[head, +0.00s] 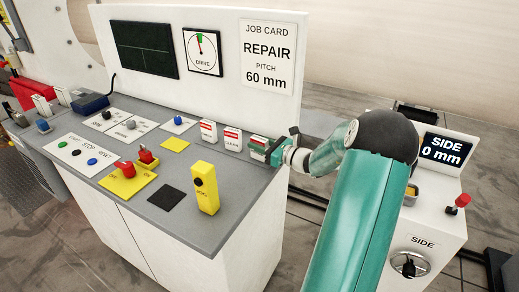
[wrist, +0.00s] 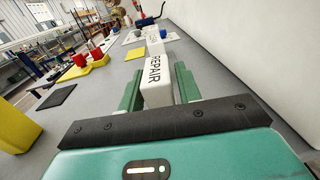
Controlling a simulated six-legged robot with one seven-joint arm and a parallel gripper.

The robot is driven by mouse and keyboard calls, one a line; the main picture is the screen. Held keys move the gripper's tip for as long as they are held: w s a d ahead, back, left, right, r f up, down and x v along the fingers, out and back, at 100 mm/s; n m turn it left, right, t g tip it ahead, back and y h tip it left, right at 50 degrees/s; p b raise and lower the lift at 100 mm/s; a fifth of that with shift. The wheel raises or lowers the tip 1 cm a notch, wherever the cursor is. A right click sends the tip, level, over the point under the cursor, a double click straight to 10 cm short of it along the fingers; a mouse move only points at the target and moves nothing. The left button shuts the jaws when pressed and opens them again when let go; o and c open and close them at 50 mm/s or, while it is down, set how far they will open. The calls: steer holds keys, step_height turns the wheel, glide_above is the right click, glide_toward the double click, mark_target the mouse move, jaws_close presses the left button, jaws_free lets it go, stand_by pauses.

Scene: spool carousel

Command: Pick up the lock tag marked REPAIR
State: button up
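The REPAIR lock tag (wrist: 157,78) is a white upright block with black lettering. In the wrist view it stands between the two green fingers of my gripper (wrist: 158,88). The fingers are apart, with a narrow gap visible at the right finger; contact on the left is hard to tell. In the head view my gripper (head: 268,150) is at the right end of the tag row, and its fingers mostly hide the tag there.
Two similar red-topped white tags, CHECK (head: 208,132) and CLEAN (head: 232,139), stand close to the left. A yellow post (head: 206,190) stands nearer the front. The white back panel (head: 225,85) rises behind. A black square (head: 171,199) lies on the grey counter (head: 228,196).

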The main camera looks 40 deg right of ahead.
steer(key=c, duration=0.6)
steer(key=shift+r, duration=0.15)
